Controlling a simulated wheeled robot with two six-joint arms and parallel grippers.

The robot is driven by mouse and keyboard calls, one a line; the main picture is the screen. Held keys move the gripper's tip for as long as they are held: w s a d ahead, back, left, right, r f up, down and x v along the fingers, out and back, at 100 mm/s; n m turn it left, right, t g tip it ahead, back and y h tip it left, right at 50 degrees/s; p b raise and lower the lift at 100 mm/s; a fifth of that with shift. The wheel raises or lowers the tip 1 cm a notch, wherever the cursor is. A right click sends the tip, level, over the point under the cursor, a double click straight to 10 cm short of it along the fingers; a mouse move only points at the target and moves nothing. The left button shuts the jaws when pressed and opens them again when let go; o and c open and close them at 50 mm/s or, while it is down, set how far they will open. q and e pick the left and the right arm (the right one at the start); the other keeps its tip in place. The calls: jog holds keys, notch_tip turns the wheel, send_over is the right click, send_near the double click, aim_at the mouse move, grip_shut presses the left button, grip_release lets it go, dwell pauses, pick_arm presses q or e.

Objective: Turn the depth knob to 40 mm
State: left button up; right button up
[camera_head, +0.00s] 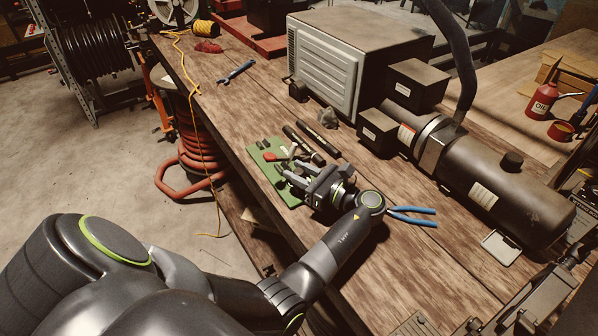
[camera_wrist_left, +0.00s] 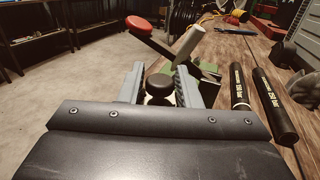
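The hose crimper has a green base (camera_head: 265,170) on the bench, partly hidden by my left gripper (camera_head: 287,174). In the left wrist view a round black knob (camera_wrist_left: 160,87) stands between the two fingers of my left gripper (camera_wrist_left: 159,82). The fingers are apart, with a visible gap on each side of the knob. A lever with a red end (camera_wrist_left: 137,24) and a grey cylinder (camera_wrist_left: 190,42) rise beyond the fingertips. The red end also shows in the head view (camera_head: 268,156). I cannot read any depth scale. My right gripper is not seen.
Two dark cylinders (camera_wrist_left: 240,86) lie on the bench right of the crimper. Blue-handled pliers (camera_head: 412,215) lie near my left wrist. A grey box machine (camera_head: 325,62) and a large dark cylinder (camera_head: 505,190) stand behind. A blue wrench (camera_head: 237,72) lies farther left.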

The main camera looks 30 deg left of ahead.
pick_arm(q)
jog(key=d+b, duration=0.2)
jog(key=d, duration=0.5)
jog(key=shift+s+d, duration=0.1)
jog(key=shift+d, duration=0.15)
jog(key=shift+s+f, duration=0.1)
